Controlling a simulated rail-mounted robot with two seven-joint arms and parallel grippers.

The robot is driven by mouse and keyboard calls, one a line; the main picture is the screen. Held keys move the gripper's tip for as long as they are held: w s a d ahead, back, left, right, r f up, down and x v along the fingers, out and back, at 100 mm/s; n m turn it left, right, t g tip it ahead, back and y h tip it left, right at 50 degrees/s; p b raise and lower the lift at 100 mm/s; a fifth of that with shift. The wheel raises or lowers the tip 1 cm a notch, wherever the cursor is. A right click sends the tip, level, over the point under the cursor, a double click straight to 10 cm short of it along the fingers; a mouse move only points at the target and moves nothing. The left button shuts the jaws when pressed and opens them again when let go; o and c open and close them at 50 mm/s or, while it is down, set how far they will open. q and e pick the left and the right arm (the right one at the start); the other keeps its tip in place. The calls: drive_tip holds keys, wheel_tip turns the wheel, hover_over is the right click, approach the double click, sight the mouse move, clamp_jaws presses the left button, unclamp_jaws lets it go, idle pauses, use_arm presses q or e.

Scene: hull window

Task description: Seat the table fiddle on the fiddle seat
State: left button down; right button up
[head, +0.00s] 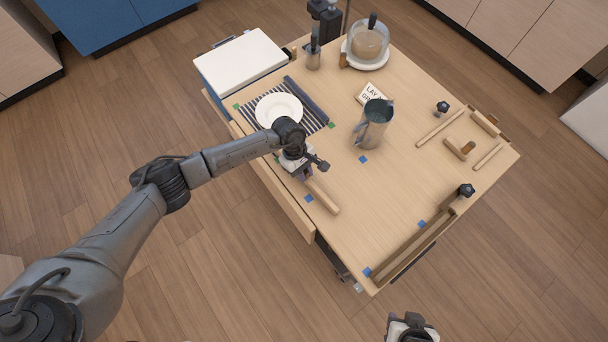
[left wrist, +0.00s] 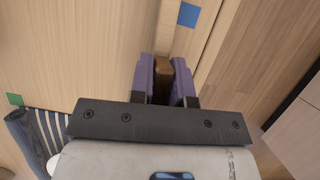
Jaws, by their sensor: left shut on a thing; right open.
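A light wooden bar, which looks like the table fiddle (head: 325,198), lies along the near left edge of the table. My left gripper (head: 303,171) is at its upper left end. In the left wrist view its purple fingers (left wrist: 165,82) are shut on a brown wooden part (left wrist: 163,72), with pale wood running on beyond it. Whether the bar touches the tabletop I cannot tell. A long brown wooden rail (head: 412,245) runs along the lower right edge; whether it is the fiddle seat is unclear. My right gripper (head: 409,325) is at the bottom, off the table, open and empty.
A metal jug (head: 374,125) stands mid-table, with a plate (head: 279,111) on a striped mat (head: 319,114) to its left. Black knobs (head: 466,190) and loose wooden pieces (head: 439,128) are at the right.

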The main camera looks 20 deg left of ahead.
use_arm(q)
drive_tip(key=shift+r, duration=0.3)
idle(0.4)
drive_tip(key=shift+r, duration=0.35)
drive_tip(key=shift+r+p, duration=0.2)
drive_tip(key=shift+p, duration=0.2)
drive_tip(key=shift+r+p, duration=0.85)
drive_tip(key=shift+r, duration=0.55)
drive_tip(key=shift+r+p, duration=1.05)
drive_tip(key=shift+r, duration=0.75)
drive_tip(key=shift+r+p, duration=0.65)
drive_tip(key=shift+r, duration=0.45)
